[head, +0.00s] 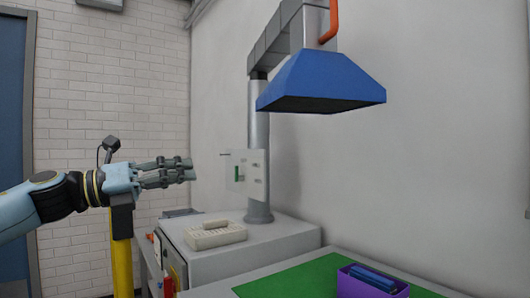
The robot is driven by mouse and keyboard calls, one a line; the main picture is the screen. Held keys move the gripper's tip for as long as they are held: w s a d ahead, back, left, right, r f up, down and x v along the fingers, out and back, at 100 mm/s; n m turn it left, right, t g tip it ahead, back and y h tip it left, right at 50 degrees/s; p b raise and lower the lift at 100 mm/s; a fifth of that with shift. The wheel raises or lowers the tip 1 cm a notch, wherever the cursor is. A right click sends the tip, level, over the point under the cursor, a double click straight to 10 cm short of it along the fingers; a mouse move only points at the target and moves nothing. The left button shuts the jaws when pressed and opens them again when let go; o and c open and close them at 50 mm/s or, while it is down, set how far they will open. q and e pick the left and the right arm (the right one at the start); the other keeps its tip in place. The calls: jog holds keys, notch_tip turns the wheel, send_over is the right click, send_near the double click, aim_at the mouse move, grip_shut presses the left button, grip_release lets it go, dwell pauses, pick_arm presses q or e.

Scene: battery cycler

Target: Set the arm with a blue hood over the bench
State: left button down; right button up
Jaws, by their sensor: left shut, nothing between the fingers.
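The blue hood (322,83) hangs at the end of a grey jointed arm (270,47) at the upper middle right. The arm comes off a grey upright post (258,150) standing on a grey cabinet. An orange-red handle (330,20) rises above the hood at the top edge. The bench (440,288), with a green mat on it, shows at the lower right, below the hood. My left gripper (192,169) points right, shut and empty, left of the post and apart from the hood and its handle. My right gripper is not in view.
The grey cabinet (290,236) carries a pale tray (215,236). A clear panel (246,172) stands by the post. A purple box (372,284) with blue items sits on the green mat (300,279). A yellow post (122,260) stands below my left gripper.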

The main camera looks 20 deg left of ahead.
pick_arm(q)
jog(key=s+d+r+m+g, duration=0.2)
jog(key=s+r+m, duration=0.1)
jog(key=r+m, duration=0.3)
jog(key=s+d+r+m+g, duration=0.2)
jog(key=s+r+m, duration=0.15)
jog(key=r, duration=0.45)
jog(key=p, duration=0.6)
send_near(343, 100)
jog(key=shift+n+h, duration=0.25)
jog(key=shift+h, duration=0.05)
jog(key=v, duration=0.3)
jog(key=w+v, duration=0.1)
jog(key=v, duration=0.1)
jog(key=shift+s+a+r, duration=0.15)
jog(key=shift+a, duration=0.5)
jog(key=shift+w+d, duration=0.35)
jog(key=shift+d, duration=0.15)
jog(key=shift+w+d+f+t, duration=0.1)
jog(key=shift+f+t, duration=0.1)
jog(key=shift+t, duration=0.1)
jog(key=x, duration=0.9)
jog(key=s+x, duration=0.1)
jog(key=x, duration=0.4)
jog(key=shift+d+p, duration=0.35)
jog(key=shift+d, duration=0.15)
jog(key=shift+r, duration=0.1)
jog(key=shift+d, duration=0.1)
